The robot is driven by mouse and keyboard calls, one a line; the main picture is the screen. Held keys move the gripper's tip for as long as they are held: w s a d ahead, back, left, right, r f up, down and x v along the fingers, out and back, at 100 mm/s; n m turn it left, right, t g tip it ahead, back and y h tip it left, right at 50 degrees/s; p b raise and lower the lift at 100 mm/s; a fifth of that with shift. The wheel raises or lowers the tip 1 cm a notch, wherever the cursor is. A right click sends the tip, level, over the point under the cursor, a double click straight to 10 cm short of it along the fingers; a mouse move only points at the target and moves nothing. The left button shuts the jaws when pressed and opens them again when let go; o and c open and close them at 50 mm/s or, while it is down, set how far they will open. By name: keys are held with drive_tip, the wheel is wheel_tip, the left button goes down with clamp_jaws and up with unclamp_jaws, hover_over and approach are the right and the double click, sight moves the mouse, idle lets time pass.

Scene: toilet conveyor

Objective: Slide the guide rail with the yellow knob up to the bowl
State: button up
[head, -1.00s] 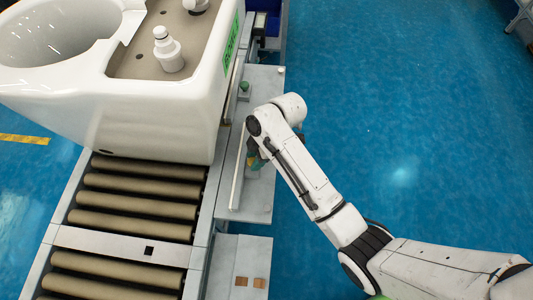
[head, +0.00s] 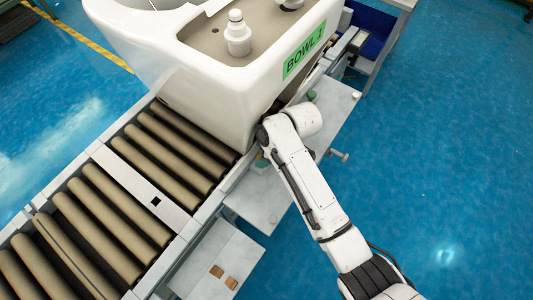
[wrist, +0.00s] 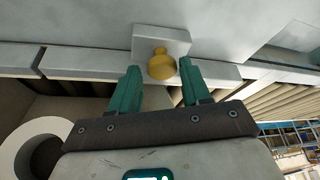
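A yellow knob (wrist: 161,64) shows in the wrist view, fixed to a pale block on a long pale bar (wrist: 80,58), which looks like the guide rail. My gripper (wrist: 161,72) is open, with one teal finger on each side of the knob and narrow gaps showing. I cannot tell whether the fingers overlap the knob in depth. In the head view the white bowl (head: 215,85), with a green "BOWL 1" label, sits on the conveyor. My gripper (head: 262,160) is low beside its near right corner, mostly hidden by my arm. The knob is hidden there.
Conveyor rollers (head: 95,205) run to the lower left. A grey side plate (head: 265,200) lies along the conveyor, with a green round knob (head: 311,95) farther up and a small pale handle (head: 340,156) at its outer edge. Blue floor to the right is clear.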

drive_tip(key=shift+o, duration=0.9)
drive_tip(key=shift+s, duration=0.1)
drive_tip(key=w+p+v, duration=0.1)
drive_tip(key=p+v, duration=0.1)
drive_tip(key=v, duration=0.8)
drive_tip(key=shift+s+r+p, duration=0.35)
drive_tip(key=shift+s+p, duration=0.05)
drive_tip(key=shift+s, duration=0.05)
drive_tip(key=shift+d, duration=0.15)
